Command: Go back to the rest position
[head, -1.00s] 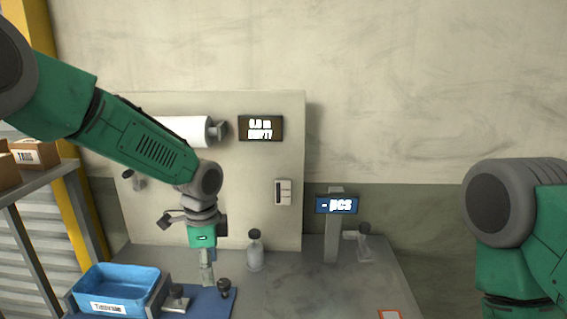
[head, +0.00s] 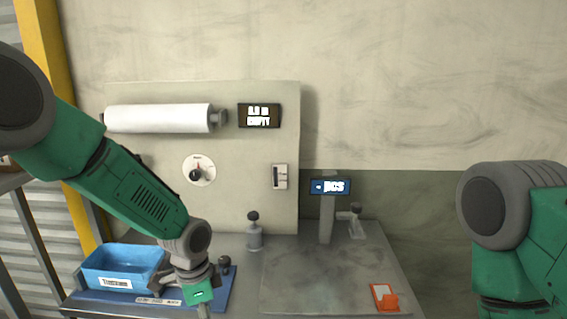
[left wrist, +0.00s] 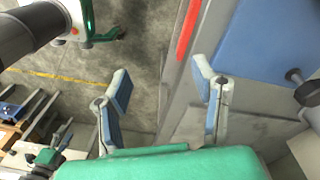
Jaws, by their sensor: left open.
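My left arm comes in from the left in the head view and hangs down over the front of the bench. Its gripper is mostly cut off at the bottom edge there. In the left wrist view the left gripper (left wrist: 165,95) is open, its two fingers wide apart with nothing between them. It is above the bench edge, with floor below on the left. My right arm stands at the right of the head view, folded down; its gripper is out of the frame.
A blue bin (head: 122,262) sits on a blue mat (head: 222,290) at the bench's left. A white film roll (head: 160,118), a dial (head: 199,170) and a display (head: 259,116) are on the panel. A blue-screened post (head: 328,215) and an orange item (head: 384,298) are at right.

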